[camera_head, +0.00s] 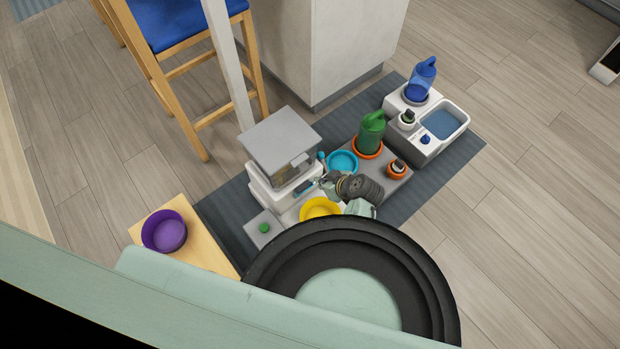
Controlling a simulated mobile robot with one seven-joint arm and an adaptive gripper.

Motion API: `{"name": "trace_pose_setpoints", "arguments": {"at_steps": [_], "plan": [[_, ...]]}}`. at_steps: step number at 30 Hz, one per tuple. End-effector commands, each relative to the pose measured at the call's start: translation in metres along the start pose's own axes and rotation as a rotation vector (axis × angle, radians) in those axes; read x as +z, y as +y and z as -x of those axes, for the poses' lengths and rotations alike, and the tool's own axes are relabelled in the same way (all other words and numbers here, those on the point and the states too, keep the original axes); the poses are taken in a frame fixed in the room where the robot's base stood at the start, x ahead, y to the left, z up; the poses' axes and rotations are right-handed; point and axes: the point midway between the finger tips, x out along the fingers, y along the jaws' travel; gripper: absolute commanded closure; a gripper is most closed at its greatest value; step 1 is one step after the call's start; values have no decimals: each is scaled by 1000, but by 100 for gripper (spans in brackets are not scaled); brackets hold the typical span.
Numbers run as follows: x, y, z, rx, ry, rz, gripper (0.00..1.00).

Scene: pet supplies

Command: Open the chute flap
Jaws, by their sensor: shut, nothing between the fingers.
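A feeder with a grey square lid (281,140) stands on a white base (272,196) in the head view, left of centre. Its front side, below the lid, has a small grey and tan part (298,167) that may be the chute flap; I cannot make out its edges or whether it is open. My gripper (318,183) is small and dark, close to the feeder's front right side. It is shut and empty. I cannot tell whether it touches the feeder. My wrist and arm hide some of the area in front of it.
A cyan bowl (342,162) and a yellow bowl (320,208) are close to my gripper. A green bottle (371,133) stands on a grey base behind. A blue bottle and water basin (441,120) are at right. A purple bowl (164,232) is at left. A white post rises behind the feeder.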

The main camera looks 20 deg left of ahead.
Motion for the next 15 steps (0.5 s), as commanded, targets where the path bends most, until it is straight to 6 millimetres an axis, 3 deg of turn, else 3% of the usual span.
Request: {"name": "trace_pose_setpoints", "arguments": {"at_steps": [8, 15], "plan": [[-1, 1, -3, 2, 1, 0, 100], [-2, 1, -37, 0, 0, 1, 100]]}}
